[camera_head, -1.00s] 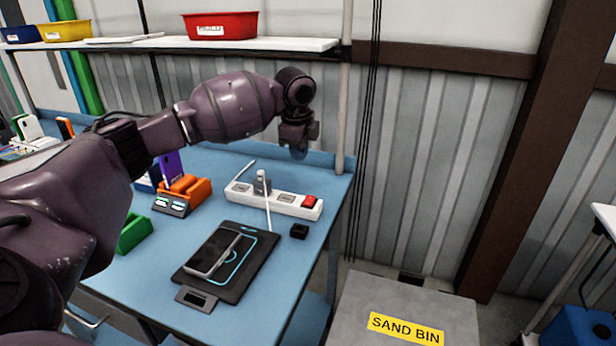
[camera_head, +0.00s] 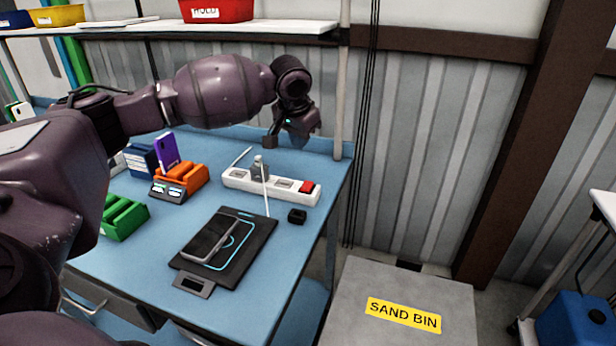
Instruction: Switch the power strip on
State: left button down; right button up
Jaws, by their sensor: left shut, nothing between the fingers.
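A white power strip (camera_head: 237,181) lies on the blue table (camera_head: 150,262), slanting down to the right. It has a red rocker switch (camera_head: 306,187) at its right end. A grey plug (camera_head: 259,168) with a white cable stands in one of its sockets. I cannot tell which way the switch is tipped. My left gripper (camera_head: 298,143) hangs above the table's back edge, behind and above the strip, and does not touch it. It is shut and empty; the fingertips are small and partly hidden. My right gripper is not in view.
A black pad (camera_head: 255,257) with a phone (camera_head: 210,240) lies in front of the strip, near a small black block (camera_head: 297,216). An orange holder (camera_head: 188,178) and green holder (camera_head: 122,220) stand left. A grey sand bin (camera_head: 380,283) stands right of the table.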

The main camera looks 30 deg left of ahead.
pick_arm(q)
jog(key=shift+w+d+n, duration=0.1)
jog(key=shift+n, duration=0.85)
jog(key=shift+w+d+n, duration=0.1)
jog(key=shift+n, duration=0.85)
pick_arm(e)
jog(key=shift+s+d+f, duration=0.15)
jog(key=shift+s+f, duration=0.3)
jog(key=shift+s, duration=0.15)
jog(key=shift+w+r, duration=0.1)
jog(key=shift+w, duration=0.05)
pick_arm(q)
jog(key=b, duration=0.2)
send_near(310, 183)
jog(key=x, duration=0.5)
jog(key=shift+w+a+f, duration=0.1)
jog(key=shift+a+f, duration=0.1)
jog(key=shift+b+x, duration=0.35)
jog(key=shift+x, duration=0.4)
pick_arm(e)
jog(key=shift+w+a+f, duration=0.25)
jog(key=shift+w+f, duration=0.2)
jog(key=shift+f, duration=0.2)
